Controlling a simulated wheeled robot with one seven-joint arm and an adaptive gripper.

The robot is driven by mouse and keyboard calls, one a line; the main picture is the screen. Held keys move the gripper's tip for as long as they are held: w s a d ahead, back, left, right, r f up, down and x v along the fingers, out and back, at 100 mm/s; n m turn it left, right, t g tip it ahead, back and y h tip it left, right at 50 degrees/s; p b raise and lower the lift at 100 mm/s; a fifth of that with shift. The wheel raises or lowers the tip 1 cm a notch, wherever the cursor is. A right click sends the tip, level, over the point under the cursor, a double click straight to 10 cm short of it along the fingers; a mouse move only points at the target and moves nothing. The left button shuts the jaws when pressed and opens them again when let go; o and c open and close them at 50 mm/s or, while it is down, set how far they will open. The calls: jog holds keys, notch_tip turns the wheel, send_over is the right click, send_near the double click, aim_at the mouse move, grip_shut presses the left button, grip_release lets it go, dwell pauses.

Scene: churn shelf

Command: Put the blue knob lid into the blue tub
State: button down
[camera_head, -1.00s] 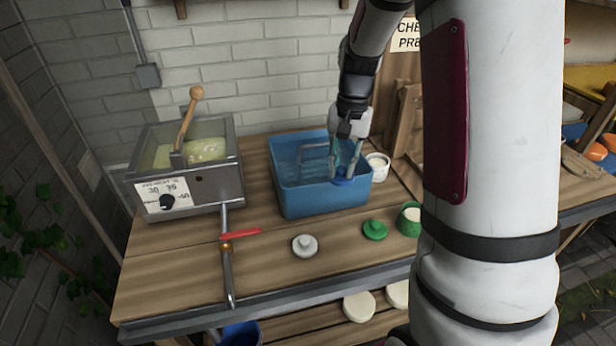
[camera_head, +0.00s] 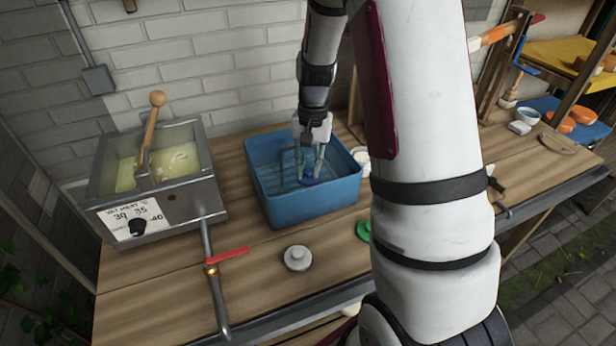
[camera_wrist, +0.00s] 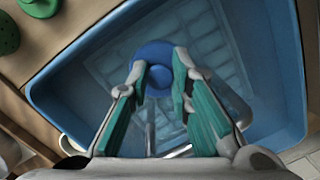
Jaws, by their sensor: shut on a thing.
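The blue tub (camera_head: 318,204) stands on the wooden bench and also fills most of the wrist view (camera_wrist: 52,98). The blue knob lid (camera_head: 310,182) is between the fingertips of my gripper (camera_head: 311,170). In the wrist view the round blue lid (camera_wrist: 153,52) shows beyond the teal fingers of my gripper (camera_wrist: 162,80), which are shut on its knob. The lid is within the tub's opening; whether it touches the floor of the tub I cannot tell. A wire handle or rack shape shows inside the tub.
A metal vat (camera_head: 160,195) with a wooden-handled paddle stands left of the tub. A grey knob lid (camera_head: 297,258) lies in front on the bench. A green knob lid (camera_head: 364,230) is partly hidden by my arm. A white cup (camera_head: 361,158) stands right of the tub.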

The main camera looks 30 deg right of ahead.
aim_at(309, 181)
jog(key=shift+f, duration=1.8)
jog(key=shift+f, duration=0.15)
jog(key=shift+f, duration=0.4)
jog(key=shift+f, duration=0.1)
jog(key=c, duration=1.5)
grip_release()
jog(key=shift+o, duration=0.2)
